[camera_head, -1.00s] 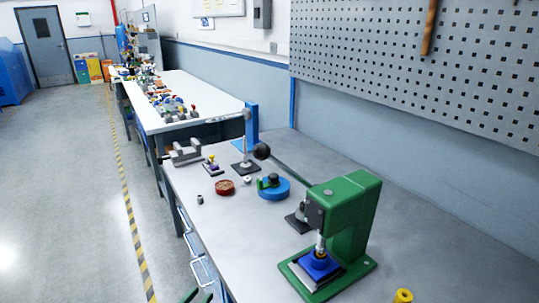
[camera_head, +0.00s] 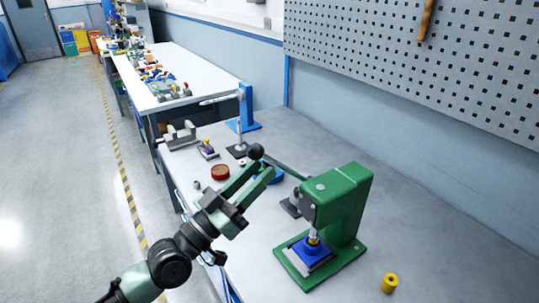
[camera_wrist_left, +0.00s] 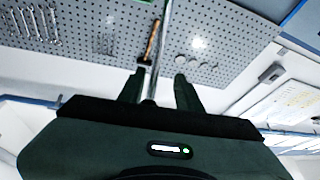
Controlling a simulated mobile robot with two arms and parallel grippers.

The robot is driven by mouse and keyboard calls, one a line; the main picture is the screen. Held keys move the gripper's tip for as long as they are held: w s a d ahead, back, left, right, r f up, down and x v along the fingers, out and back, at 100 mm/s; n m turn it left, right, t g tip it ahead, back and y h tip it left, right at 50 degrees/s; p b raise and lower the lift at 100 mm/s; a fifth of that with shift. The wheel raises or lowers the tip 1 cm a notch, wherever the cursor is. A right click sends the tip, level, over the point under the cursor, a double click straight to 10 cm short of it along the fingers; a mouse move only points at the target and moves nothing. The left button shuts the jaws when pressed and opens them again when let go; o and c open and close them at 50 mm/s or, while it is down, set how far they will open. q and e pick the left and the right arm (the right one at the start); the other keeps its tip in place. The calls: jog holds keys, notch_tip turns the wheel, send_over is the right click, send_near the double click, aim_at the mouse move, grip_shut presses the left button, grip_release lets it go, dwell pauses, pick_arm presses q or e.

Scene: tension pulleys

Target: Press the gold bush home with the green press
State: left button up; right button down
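The green press (camera_head: 343,200) stands on the bench with its lever (camera_head: 287,167) reaching up-left to a black ball knob (camera_head: 255,151). A small gold piece, apparently the gold bush (camera_head: 313,239), shows below the ram, above a blue block (camera_head: 312,254) on the press base. How deep it sits is hidden. My left gripper (camera_head: 262,170) is open, its fingertips close to the knob. In the left wrist view, a rod appears in the gap between the fingers (camera_wrist_left: 158,85); I cannot tell whether they touch it. My right gripper is not in view.
A yellow spool-like part (camera_head: 389,283) stands on the bench right of the press. A red round tray (camera_head: 220,172) and a blue round part (camera_head: 268,175) lie near my left gripper. A pegboard (camera_head: 430,80) hangs behind. The bench right of the press is mostly clear.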

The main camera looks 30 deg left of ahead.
aim_at(268, 162)
pick_arm(q)
jog(key=p+x, duration=0.1)
jog(key=x, duration=0.2)
jog(key=shift+w+d+r, duration=0.2)
jog(key=shift+r, duration=0.05)
jog(key=shift+w+f, duration=0.1)
grip_shut()
jog(key=shift+d, duration=0.2)
jog(key=shift+a+r, duration=0.15)
jog(key=shift+r, duration=0.1)
dwell(0.8)
